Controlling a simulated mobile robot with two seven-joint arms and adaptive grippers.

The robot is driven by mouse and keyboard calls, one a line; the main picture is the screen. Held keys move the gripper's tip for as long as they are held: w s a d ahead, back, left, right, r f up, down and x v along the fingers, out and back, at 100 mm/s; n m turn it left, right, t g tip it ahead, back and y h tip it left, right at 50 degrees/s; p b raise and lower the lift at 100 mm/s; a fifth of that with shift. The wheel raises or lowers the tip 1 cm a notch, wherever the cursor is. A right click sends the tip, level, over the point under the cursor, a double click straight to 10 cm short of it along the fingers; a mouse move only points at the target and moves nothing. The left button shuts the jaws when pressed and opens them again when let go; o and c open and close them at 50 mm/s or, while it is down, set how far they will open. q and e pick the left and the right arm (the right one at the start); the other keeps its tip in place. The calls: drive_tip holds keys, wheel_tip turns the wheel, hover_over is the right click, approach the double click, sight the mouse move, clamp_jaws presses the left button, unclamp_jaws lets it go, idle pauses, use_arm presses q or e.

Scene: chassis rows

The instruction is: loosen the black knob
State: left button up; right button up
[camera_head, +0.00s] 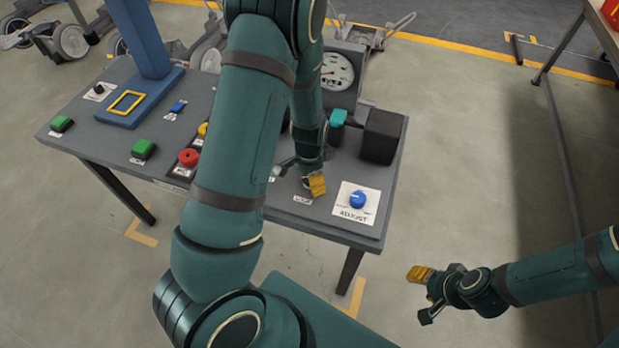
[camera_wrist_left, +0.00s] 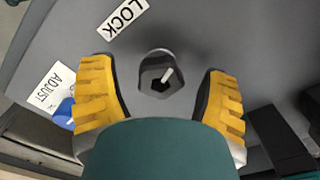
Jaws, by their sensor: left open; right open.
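A black faceted knob (camera_wrist_left: 157,78) with a white pointer line shows in the left wrist view, beside a LOCK label (camera_wrist_left: 122,17). My left gripper (camera_wrist_left: 160,88) is open, with one yellow-padded finger on each side of the knob and a gap to each. In the head view my left gripper (camera_head: 309,183) is low over the table's front edge and largely hides this knob. Another small black knob (camera_head: 98,89) sits on a white plate at the table's far left. My right gripper (camera_head: 424,294) is open and empty, off the table at lower right.
A blue knob (camera_head: 357,199) on an ADJUST plate (camera_head: 346,214) is just right of my left gripper. A black block (camera_head: 382,136) and a teal part (camera_head: 337,118) stand behind. A red button (camera_head: 189,157) and green buttons (camera_head: 143,149) are to the left, near a blue post (camera_head: 141,40).

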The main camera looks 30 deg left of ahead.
use_arm(q)
drive_tip(key=c, duration=1.2)
drive_tip(key=shift+n, duration=0.4)
drive_tip(key=n+p, duration=0.1)
drive_tip(key=n, duration=0.4)
drive_tip(key=shift+n, duration=0.4)
drive_tip(key=n+p, duration=0.1)
drive_tip(key=n, duration=0.3)
drive_tip(key=shift+n+p, duration=0.45)
drive_tip(key=shift+n, duration=0.95)
drive_tip(key=shift+s, duration=0.1)
